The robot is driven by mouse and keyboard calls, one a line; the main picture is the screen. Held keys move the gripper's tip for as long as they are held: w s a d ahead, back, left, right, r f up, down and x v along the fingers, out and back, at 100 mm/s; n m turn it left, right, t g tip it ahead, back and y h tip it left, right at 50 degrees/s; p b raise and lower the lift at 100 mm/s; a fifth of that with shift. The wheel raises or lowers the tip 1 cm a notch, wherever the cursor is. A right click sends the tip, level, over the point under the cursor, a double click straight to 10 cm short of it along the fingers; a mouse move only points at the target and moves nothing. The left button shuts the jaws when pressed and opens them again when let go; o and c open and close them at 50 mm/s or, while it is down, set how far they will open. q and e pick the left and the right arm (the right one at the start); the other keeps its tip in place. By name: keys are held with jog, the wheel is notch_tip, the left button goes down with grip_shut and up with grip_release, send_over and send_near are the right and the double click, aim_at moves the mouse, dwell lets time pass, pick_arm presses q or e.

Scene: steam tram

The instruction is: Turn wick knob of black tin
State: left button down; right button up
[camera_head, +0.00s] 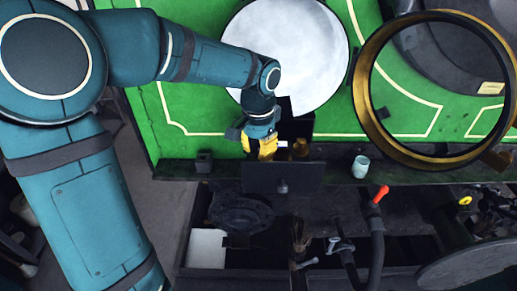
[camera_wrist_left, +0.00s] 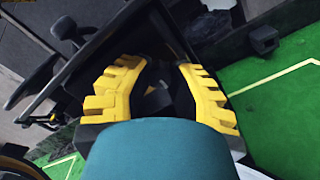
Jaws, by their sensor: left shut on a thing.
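A black tin (camera_head: 299,126) stands at the edge of the green panel, below the white disc in the head view. A dark flat plate (camera_head: 283,178) with a small grey knob shows just below it; I cannot tell whether it is the tin's door. A small brass piece (camera_head: 300,148) shows beside the tin. My left gripper (camera_head: 267,150), with yellow fingers, reaches down at the tin's left side. In the left wrist view its fingers (camera_wrist_left: 160,72) stand around something dark and are shut on it. The wick knob cannot be made out. My right gripper is not in view.
A teal cup (camera_head: 361,167) and a small black box (camera_head: 204,161) stand on the dark ledge. A large brass ring (camera_head: 368,105) is at the right. Pipes and a red-handled lever (camera_head: 380,195) lie below. The green panel (camera_head: 190,110) is mostly clear.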

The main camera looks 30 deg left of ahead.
pick_arm(q)
jog(key=c, duration=0.8)
grip_release()
notch_tip(320, 180, up, 12)
jog(key=shift+r, duration=0.1)
